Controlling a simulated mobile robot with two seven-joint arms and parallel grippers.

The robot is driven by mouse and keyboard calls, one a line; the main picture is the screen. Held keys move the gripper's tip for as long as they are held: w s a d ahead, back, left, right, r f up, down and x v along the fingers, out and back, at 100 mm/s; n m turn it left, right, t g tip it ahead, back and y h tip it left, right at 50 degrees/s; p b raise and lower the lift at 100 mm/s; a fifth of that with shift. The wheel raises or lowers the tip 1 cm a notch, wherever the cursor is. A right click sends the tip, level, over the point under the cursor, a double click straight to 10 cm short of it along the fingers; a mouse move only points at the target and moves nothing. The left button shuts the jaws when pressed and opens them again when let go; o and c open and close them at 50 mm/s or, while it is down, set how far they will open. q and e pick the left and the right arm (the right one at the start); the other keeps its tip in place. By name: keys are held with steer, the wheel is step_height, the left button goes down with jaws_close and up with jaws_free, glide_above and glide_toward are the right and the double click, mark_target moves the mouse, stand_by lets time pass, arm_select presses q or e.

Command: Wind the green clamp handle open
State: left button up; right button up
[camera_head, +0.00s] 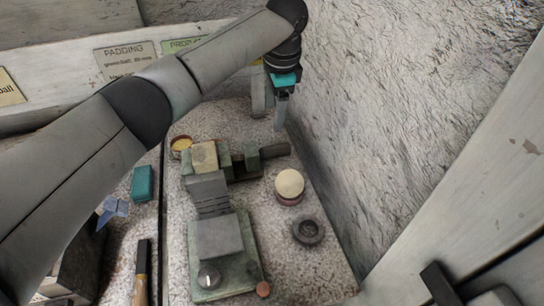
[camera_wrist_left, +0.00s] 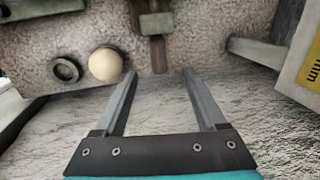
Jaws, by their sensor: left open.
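The clamp (camera_head: 246,158) has a worn green block on the stone-speckled bench. A dark grey-brown rounded bar (camera_head: 275,150), which looks like its handle, sticks out to the right toward the rough wall. In the left wrist view the green block (camera_wrist_left: 156,24) is at the top and the bar (camera_wrist_left: 158,54) points down toward the gap between my fingers. My left gripper (camera_head: 281,122) is beyond and above the bar in the head view, fingers pointing down. In the wrist view its fingers (camera_wrist_left: 159,76) are apart with nothing gripped. My right gripper does not show.
A cream ball (camera_head: 289,184) on a reddish base and a dark ring (camera_head: 308,231) are right of the clamp's body. A stepped grey block (camera_head: 214,205) stands on a green plate (camera_head: 246,283). The rough wall (camera_head: 400,120) rises close on the right. A teal box (camera_head: 143,183) is left.

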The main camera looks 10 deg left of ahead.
mark_target(272, 148)
arm_select(q)
steer(key=shift+h, duration=0.3)
steer(key=f+b, duration=0.1)
steer(key=f, duration=0.3)
steer(key=w+f+b, duration=0.1)
steer(key=f, duration=0.4)
steer(key=w+f+b, duration=0.1)
steer(key=f+b, duration=0.1)
steer(key=f, duration=0.2)
steer(key=shift+a+f, duration=0.4)
steer(key=shift+c, duration=0.2)
steer(key=c, duration=0.4)
jaws_close()
